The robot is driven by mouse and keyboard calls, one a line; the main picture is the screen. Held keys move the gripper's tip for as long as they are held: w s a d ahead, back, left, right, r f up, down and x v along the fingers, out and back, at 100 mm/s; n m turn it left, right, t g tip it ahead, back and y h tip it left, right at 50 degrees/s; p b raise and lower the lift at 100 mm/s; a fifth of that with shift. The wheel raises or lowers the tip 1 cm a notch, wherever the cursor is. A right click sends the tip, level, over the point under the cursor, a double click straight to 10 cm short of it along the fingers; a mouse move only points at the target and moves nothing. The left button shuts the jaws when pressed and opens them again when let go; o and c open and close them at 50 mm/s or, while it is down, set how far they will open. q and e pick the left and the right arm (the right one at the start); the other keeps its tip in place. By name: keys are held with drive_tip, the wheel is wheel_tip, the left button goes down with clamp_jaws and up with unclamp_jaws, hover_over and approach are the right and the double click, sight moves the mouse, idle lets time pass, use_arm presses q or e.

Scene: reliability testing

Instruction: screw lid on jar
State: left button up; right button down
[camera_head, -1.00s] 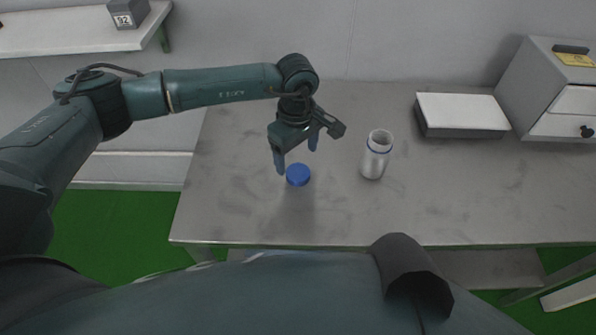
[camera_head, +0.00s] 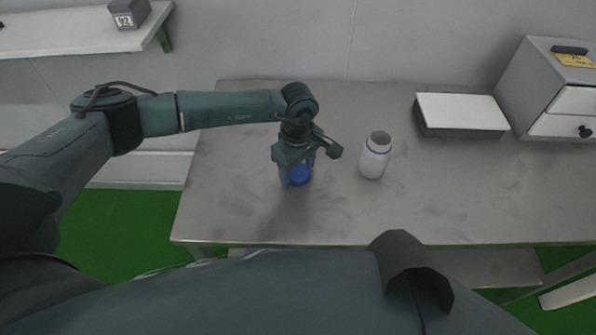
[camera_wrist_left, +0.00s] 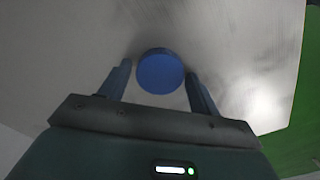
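The blue lid (camera_head: 300,176) lies flat on the metal table. It also shows in the left wrist view (camera_wrist_left: 161,72), just ahead of and between the two fingers. My left gripper (camera_head: 297,174) is open and low over the lid, with its fingers on either side; in the wrist view (camera_wrist_left: 160,80) gaps show between fingers and lid. The white jar (camera_head: 375,156) stands upright and open-topped to the right of the lid, with a blue ring near its neck. My right gripper is not in view.
The metal table (camera_head: 450,200) is clear around the jar and along its front. A grey box with a white top (camera_head: 461,113) sits at the back right, beside a white drawer cabinet (camera_head: 562,90). A wall shelf (camera_head: 60,32) is at upper left.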

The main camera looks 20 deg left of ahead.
sight(298, 172)
use_arm(q)
drive_tip(key=c, duration=0.7)
wheel_tip(298, 172, up, 10)
drive_tip(key=shift+b, duration=0.3)
